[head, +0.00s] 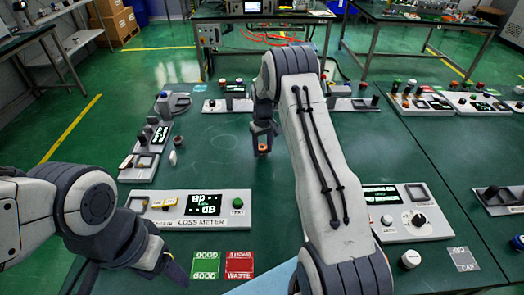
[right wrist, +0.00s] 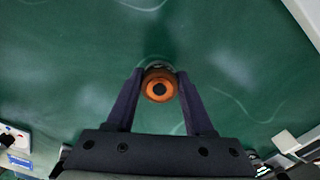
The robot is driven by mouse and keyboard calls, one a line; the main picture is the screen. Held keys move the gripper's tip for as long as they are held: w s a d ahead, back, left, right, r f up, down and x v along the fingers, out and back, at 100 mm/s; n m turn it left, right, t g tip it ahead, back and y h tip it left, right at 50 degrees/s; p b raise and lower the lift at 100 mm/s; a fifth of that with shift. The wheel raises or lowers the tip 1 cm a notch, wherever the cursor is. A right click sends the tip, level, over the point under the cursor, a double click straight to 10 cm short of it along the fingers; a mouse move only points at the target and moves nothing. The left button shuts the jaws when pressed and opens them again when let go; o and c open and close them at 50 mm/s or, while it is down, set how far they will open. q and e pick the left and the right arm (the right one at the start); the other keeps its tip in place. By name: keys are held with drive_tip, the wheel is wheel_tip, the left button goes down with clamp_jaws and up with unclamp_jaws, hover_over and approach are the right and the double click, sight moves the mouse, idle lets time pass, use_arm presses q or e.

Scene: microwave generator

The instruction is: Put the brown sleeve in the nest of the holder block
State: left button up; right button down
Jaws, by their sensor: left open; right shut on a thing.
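My right gripper (head: 263,146) is shut on a round orange-brown piece with a dark centre, which looks like the brown sleeve (head: 262,149). In the right wrist view the sleeve (right wrist: 158,86) sits upright between the two fingertips (right wrist: 160,90), seen end-on over green table. Whether it touches the table is hard to tell. My left gripper (head: 174,268) is open and empty at the lower left, beside the green GOOD square. Several grey blocks with dark recesses stand around the table; which one is the holder block I cannot tell.
The loss meter (head: 203,207) stands at front left, near the GOOD (head: 206,266) and WASTE (head: 239,265) squares. A grey panel with a dark recess (head: 139,168) and a small grey knob (head: 173,158) are at left. A dial panel (head: 402,222) is at right. The table's middle is clear.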

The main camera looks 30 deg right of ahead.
drive_tip(key=shift+f, duration=0.9)
drive_tip(key=shift+f, duration=0.15)
drive_tip(key=shift+c, duration=1.4)
unclamp_jaws()
